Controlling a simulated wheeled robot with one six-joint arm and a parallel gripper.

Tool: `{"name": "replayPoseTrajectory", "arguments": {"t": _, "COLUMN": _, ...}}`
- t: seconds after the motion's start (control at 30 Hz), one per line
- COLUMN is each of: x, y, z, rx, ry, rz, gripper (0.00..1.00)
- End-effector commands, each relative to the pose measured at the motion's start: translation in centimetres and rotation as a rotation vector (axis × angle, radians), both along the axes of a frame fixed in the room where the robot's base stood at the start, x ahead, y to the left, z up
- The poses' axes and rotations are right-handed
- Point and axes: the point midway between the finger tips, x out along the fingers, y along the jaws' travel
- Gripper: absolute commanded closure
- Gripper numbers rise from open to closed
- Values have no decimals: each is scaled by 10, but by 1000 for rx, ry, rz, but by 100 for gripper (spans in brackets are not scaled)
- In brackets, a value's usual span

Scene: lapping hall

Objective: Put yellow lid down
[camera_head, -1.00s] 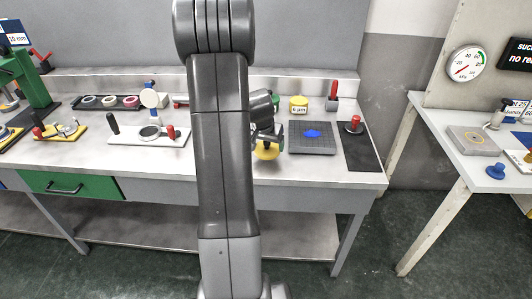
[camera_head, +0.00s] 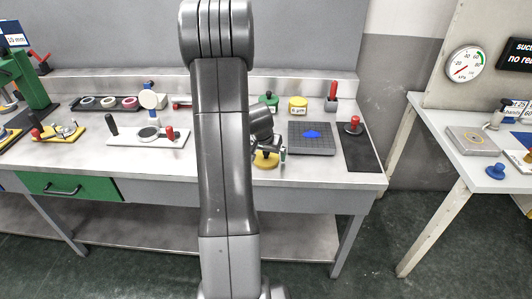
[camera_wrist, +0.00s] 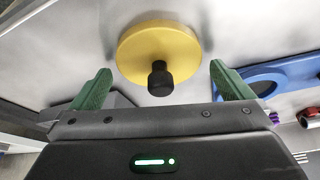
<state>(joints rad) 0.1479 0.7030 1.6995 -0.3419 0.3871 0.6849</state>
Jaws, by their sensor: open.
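The yellow lid (camera_wrist: 185,48) is a round disc with a black knob (camera_wrist: 160,80). In the wrist view it lies on the light bench top, ahead of my gripper (camera_wrist: 160,85). The two green fingers are spread wide, with the knob between them but touching neither. In the head view the yellow lid (camera_head: 266,160) lies on the bench just left of the dark grey plate, partly hidden by my arm. My gripper (camera_head: 272,150) is right at it there, and its fingers are hard to make out.
A dark grey plate (camera_head: 311,139) with a blue patch lies to the right. A black mat (camera_head: 357,152) with a red-knobbed piece (camera_head: 354,126) is beyond it. A yellow pot (camera_head: 298,105) and a green-topped one (camera_head: 268,101) stand behind. A white board (camera_head: 140,141) lies left of my arm.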

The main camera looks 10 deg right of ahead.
Motion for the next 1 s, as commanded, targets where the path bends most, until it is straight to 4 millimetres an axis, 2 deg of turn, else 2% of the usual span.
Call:
{"name": "replayPoseTrajectory", "arguments": {"t": 0.17, "x": -1, "y": 1, "z": 8, "rx": 0, "ry": -2, "rz": 0, "gripper": 0}}
{"name": "replayPoseTrajectory", "arguments": {"t": 0.23, "x": -4, "y": 2, "z": 17, "rx": 0, "ry": -5, "rz": 0, "gripper": 0}}
{"name": "replayPoseTrajectory", "arguments": {"t": 0.7, "x": -33, "y": 18, "z": 94, "rx": -1, "ry": -3, "rz": 0, "gripper": 0}}
{"name": "replayPoseTrajectory", "arguments": {"t": 0.83, "x": -37, "y": 20, "z": 107, "rx": 0, "ry": -2, "rz": 0, "gripper": 0}}
{"name": "replayPoseTrajectory", "arguments": {"t": 1.0, "x": -40, "y": 21, "z": 113, "rx": 0, "ry": 0, "rz": -1, "gripper": 0}}
